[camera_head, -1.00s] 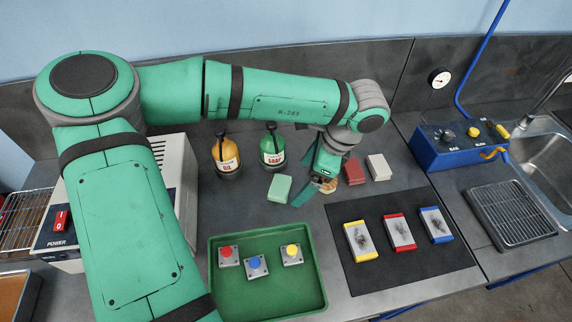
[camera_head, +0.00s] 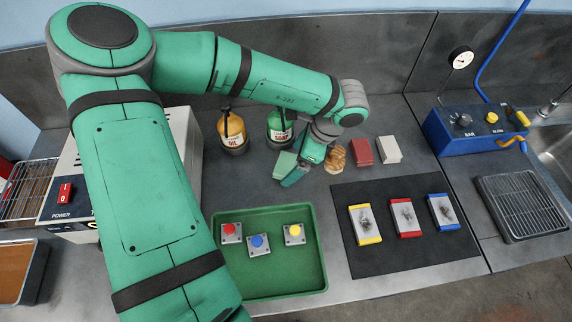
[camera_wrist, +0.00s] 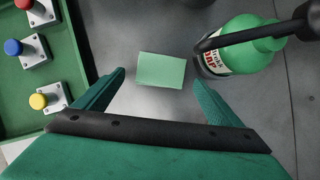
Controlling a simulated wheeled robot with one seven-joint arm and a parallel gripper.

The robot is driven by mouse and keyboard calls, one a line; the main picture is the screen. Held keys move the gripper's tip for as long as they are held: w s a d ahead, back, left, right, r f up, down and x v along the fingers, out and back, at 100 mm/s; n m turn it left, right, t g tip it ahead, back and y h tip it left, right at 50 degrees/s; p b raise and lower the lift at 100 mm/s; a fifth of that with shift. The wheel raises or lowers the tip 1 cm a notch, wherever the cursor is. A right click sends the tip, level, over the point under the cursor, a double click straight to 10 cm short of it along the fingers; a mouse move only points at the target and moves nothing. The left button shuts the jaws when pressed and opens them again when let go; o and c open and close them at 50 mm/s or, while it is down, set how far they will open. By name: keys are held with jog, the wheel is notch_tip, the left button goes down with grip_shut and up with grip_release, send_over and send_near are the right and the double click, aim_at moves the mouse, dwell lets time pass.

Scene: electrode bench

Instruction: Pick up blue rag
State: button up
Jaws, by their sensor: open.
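I see no blue rag in either view. My gripper (camera_head: 296,174) points down over the bench, just right of a pale green block (camera_head: 284,164) that it partly overlaps in the head view. In the wrist view, my gripper (camera_wrist: 160,80) is open, and the green block (camera_wrist: 161,70) shows between its fingertips, ungripped. To the right of my gripper are a tan ribbed object (camera_head: 336,159), a dark red block (camera_head: 361,151) and a white block (camera_head: 388,150).
A green soap bottle (camera_wrist: 245,50) stands close by the right finger, with an oil bottle (camera_head: 232,131) beyond. A green tray (camera_head: 262,282) holds red, blue and yellow buttons. A black mat (camera_head: 378,257) bears three framed plates. A blue control box (camera_head: 470,137) stands at right.

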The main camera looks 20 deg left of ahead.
jog(key=shift+x, duration=1.05)
jog(key=c, duration=1.2)
jog(key=shift+r, duration=0.1)
jog(key=shift+w+r, duration=0.1)
jog(key=shift+r, duration=0.5)
jog(key=s+r, duration=1.1)
jog(key=s, duration=0.3)
jog(key=shift+d+r, duration=0.3)
jog(key=shift+d, duration=0.2)
